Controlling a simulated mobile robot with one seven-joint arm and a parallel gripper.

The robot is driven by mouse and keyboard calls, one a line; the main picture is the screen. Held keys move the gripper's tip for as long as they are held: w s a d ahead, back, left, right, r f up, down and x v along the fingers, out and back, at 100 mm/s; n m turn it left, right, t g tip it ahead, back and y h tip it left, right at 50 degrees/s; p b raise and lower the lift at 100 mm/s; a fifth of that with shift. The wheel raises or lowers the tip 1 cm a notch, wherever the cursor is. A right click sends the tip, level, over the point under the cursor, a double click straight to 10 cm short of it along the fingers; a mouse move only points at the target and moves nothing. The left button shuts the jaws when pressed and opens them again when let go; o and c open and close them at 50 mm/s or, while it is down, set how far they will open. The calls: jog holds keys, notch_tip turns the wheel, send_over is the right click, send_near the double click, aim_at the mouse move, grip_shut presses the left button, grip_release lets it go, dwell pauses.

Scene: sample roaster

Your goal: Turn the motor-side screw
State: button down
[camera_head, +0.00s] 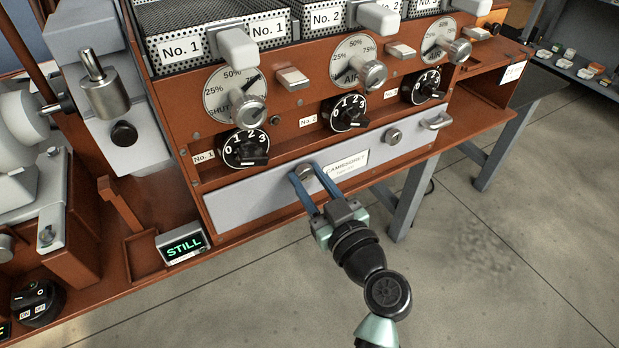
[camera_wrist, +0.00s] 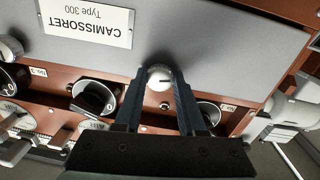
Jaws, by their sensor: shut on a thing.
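The grey front panel (camera_head: 250,196) of the roaster carries a round silver screw (camera_head: 307,171) left of the CAMISSORET label. This is the left one of the two silver screws on the panel, on the side of the grey machinery. My gripper (camera_head: 304,174) reaches it from the front, its blue fingers shut on the screw's two sides. In the wrist view, the screw (camera_wrist: 160,78) sits between the fingertips (camera_wrist: 157,83) and shows a short dark mark on its face. The other silver screw (camera_head: 394,136) is at the panel's right, near the handle.
Black numbered knobs (camera_head: 246,149) and round dials (camera_head: 235,94) sit just above the panel. A silver handle (camera_head: 437,121) projects at the right end. A small display reading STILL (camera_head: 182,245) stands on the brown ledge at lower left. The floor in front is open.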

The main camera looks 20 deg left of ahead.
dwell(0.4)
jog(key=m, duration=0.5)
jog(key=shift+r, duration=0.1)
jog(key=m+p, duration=0.2)
jog(key=m, duration=0.3)
jog(key=m+g+p, duration=0.1)
jog(key=m+p, duration=0.2)
jog(key=m, duration=0.2)
jog(key=shift+r, duration=0.15)
jog(key=shift+m+p, duration=1.3)
jog(key=shift+m, duration=1.3)
jog(key=shift+c, duration=2.4)
grip_release()
